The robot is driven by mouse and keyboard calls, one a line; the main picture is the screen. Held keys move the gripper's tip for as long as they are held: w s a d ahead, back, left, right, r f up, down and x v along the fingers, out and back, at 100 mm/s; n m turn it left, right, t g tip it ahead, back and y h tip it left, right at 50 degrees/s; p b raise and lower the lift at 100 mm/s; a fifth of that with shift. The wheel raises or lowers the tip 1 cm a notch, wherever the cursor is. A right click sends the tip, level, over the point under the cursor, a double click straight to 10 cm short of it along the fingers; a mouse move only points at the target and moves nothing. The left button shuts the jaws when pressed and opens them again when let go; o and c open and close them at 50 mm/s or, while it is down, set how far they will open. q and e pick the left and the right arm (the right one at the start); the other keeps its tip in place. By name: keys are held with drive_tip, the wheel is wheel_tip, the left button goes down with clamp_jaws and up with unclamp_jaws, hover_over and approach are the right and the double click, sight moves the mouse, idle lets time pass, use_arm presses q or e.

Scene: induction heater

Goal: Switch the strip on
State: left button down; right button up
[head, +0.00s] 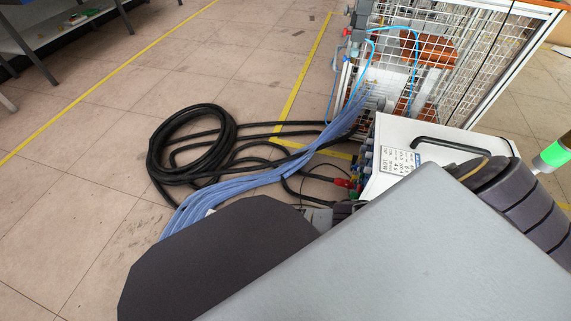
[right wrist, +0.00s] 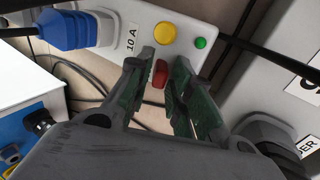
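In the right wrist view, the white strip (right wrist: 135,38) carries a "10 A" label, a yellow round button (right wrist: 165,33), a small green round part (right wrist: 200,43) and a red switch (right wrist: 160,73). A blue plug (right wrist: 62,30) sits at its left end. My right gripper (right wrist: 164,60) is partly open, with its green-padded fingers on either side of the red switch. A gap shows between the fingers; I cannot tell whether they touch the switch. In the head view, my own arm hides the right gripper and the strip's switch area. My left gripper is not in view.
A white unit (head: 435,150) with a black handle stands at the right, beside a wire-mesh cage (head: 400,75). Blue hoses (head: 250,184) and coiled black cable (head: 190,145) lie on the floor.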

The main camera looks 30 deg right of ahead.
clamp_jaws()
